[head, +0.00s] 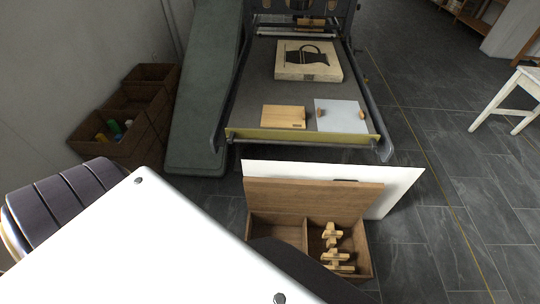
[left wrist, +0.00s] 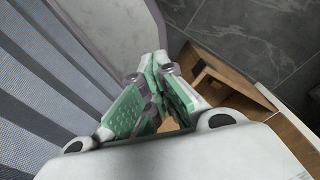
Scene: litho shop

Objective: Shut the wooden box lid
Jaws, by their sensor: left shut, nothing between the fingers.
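The wooden box (head: 368,262) stands open on the floor in the head view, with two compartments. Its lid (head: 312,197) stands raised along the far side. Interlocking wooden pieces (head: 332,237) lie in the right compartment; the visible part of the left one looks empty. A dark shape and a large white surface in the foreground hide the box's near left part. My left gripper (left wrist: 156,88) shows in the left wrist view, its green-padded fingers together and empty. Wooden parts of the box (left wrist: 290,135) show beyond it at the right. My right gripper is not in view.
A white panel (head: 400,184) stands behind the lid. The press bed (head: 252,85) beyond carries a block with a jug picture (head: 308,62). Brown bins (head: 108,143) stand at the left. A white stool (head: 512,98) is far right. Tiled floor is clear right of the box.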

